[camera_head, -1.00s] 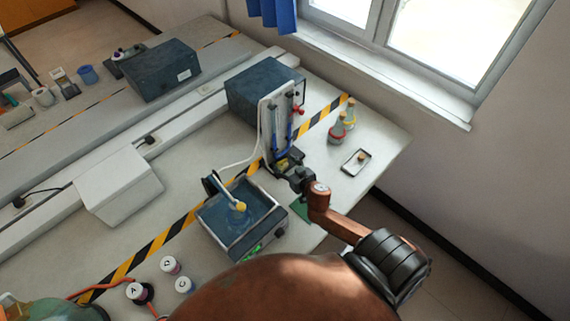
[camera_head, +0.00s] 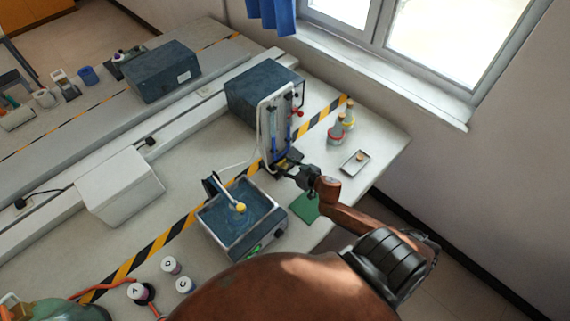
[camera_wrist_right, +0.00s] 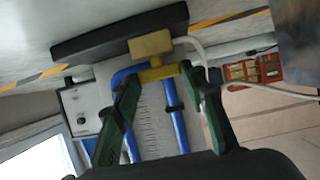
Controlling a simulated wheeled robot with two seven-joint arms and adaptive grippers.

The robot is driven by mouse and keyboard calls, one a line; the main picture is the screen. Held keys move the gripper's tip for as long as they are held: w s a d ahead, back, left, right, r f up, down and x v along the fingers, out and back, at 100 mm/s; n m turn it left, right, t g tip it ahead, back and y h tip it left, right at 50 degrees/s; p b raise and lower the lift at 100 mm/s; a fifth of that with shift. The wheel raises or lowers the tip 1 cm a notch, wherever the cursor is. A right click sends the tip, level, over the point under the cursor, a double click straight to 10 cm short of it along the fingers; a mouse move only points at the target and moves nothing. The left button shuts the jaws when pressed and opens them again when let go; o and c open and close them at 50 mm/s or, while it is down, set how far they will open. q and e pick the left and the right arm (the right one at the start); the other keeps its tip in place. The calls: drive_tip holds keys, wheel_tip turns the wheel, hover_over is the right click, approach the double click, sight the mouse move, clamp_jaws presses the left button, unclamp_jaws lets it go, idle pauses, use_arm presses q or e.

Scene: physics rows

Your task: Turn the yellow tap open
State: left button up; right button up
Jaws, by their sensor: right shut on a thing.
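The yellow tap (camera_head: 282,163) sits low on an upright white panel (camera_head: 268,128) with blue tubes, beside the water bath. In the right wrist view the tap's yellow body (camera_wrist_right: 150,45) and the yellow bar below it (camera_wrist_right: 158,74) show between my fingers. My right gripper (camera_head: 291,168) is at the tap. Its green-grey fingers (camera_wrist_right: 161,72) in the wrist view lie on both sides of the yellow bar, shut on it. In the head view the gripper partly hides the tap. My left gripper is not in view.
A water bath (camera_head: 243,216) with a yellow-topped part stands left of the gripper. A green pad (camera_head: 305,206) lies beside it. Flasks (camera_head: 341,124) and a small tray (camera_head: 355,161) stand to the right. A dark box (camera_head: 262,92) is behind the panel.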

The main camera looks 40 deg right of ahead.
drive_tip(key=shift+n+y, duration=0.4)
drive_tip(key=shift+y, duration=0.1)
drive_tip(key=o, duration=1.2)
drive_tip(key=shift+d, duration=0.1)
drive_tip(key=shift+c, duration=0.2)
drive_tip(key=v, duration=1.2)
